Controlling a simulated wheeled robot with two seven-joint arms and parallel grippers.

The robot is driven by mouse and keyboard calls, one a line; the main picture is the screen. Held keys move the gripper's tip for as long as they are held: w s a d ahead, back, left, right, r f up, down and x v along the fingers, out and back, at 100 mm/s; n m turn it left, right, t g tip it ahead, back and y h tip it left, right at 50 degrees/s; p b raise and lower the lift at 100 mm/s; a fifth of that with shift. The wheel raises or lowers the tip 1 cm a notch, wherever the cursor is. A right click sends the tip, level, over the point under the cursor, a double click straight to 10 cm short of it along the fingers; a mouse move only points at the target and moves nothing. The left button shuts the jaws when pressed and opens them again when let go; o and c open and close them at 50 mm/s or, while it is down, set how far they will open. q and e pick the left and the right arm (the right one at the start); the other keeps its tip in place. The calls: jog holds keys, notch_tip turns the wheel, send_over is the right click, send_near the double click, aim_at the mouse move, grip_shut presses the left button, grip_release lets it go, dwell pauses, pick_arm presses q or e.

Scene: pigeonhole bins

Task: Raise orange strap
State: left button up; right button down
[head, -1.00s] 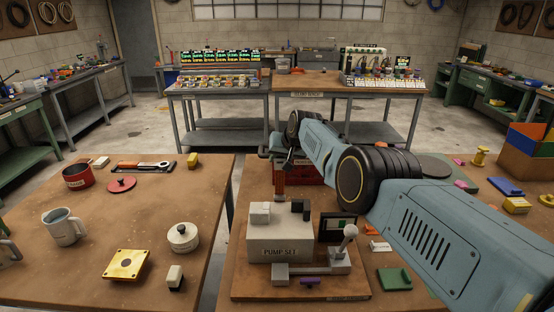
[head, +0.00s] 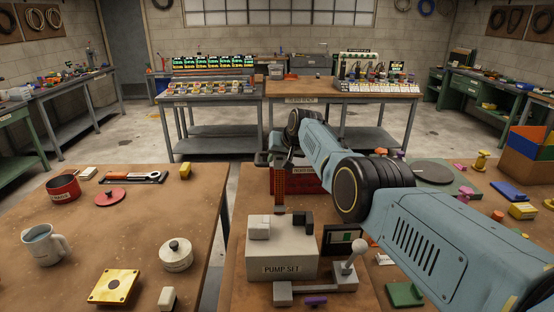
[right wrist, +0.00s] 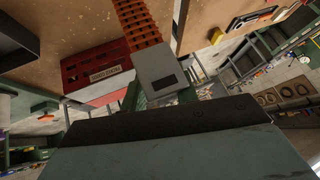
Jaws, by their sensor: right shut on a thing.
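The orange strap (head: 280,184), ridged or perforated, hangs upright below my right gripper (head: 279,156) in the head view. Its lower end reaches down to the back of the grey PUMP SET block (head: 286,256); whether it touches the block is hidden. In the right wrist view the strap (right wrist: 138,20) runs to a grey end piece (right wrist: 160,72) with a dark slot, close to my gripper. My right gripper is shut on the strap's upper end; the fingertips are small and partly hidden in the head view. My left gripper is not in view.
A red labelled box (head: 306,181) stands just behind the strap. A lever (head: 348,262) and small dark screen (head: 344,239) are beside the PUMP SET block. A left table (head: 95,228) holds a mug, a red pot and a yellow plate, with a gap between tables.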

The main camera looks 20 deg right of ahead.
jog(key=shift+w+d+f, duration=0.1)
jog(key=shift+f, duration=0.2)
jog(key=c, duration=1.3)
grip_release()
jog(key=shift+o, duration=0.9)
jog(key=shift+w+f, duration=0.1)
jog(key=shift+w, duration=0.05)
jog(key=shift+r, duration=0.2)
